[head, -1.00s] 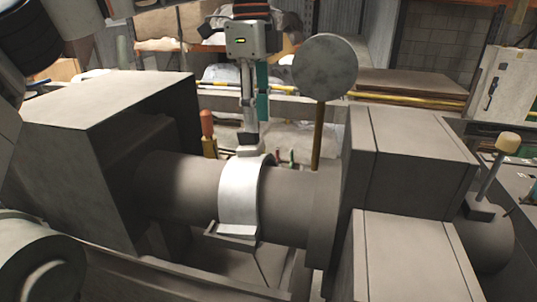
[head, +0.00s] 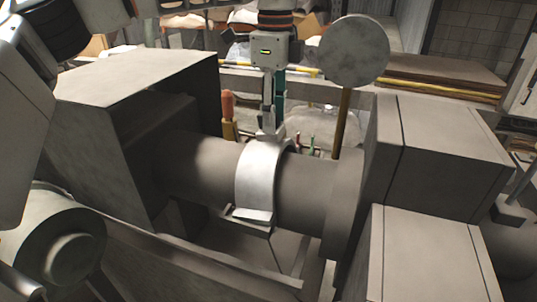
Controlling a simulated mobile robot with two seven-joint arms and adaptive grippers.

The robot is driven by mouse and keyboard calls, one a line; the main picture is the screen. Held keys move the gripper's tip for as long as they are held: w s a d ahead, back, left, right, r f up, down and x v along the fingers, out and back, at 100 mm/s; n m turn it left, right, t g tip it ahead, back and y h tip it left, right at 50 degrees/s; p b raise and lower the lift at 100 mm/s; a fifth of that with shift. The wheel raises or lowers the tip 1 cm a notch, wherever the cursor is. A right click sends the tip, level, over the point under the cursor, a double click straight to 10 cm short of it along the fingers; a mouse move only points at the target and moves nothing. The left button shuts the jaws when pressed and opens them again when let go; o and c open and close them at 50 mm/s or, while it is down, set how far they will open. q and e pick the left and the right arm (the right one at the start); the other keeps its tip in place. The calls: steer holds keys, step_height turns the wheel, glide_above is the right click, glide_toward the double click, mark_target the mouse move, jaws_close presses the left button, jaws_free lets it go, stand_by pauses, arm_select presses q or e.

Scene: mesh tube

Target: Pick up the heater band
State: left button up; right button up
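The heater band (head: 256,183) is a pale silver curved band around the horizontal grey tube (head: 200,165), near the middle of the head view. A small flat lip sticks out at its lower front edge. My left gripper (head: 268,128) points down from above, with its fingertips at the top of the band, seeming to touch it or a small block there. The fingers show nearly edge-on, so the gap between them and any hold on the band cannot be told. The far side of the band is hidden. My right gripper is not in view.
A large grey box housing (head: 135,75) stands at the left end of the tube. Grey blocks (head: 440,150) stand at the right. A round-headed post (head: 352,50) rises behind the tube, right of my gripper. An orange-handled tool (head: 228,105) stands behind the tube, left of my gripper.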

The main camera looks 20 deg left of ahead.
arm_select(q)
jaws_close()
steer(key=shift+r, duration=0.1)
steer(key=shift+r, duration=0.1)
step_height(320, 180, up, 20)
stand_by(0.7)
stand_by(0.5)
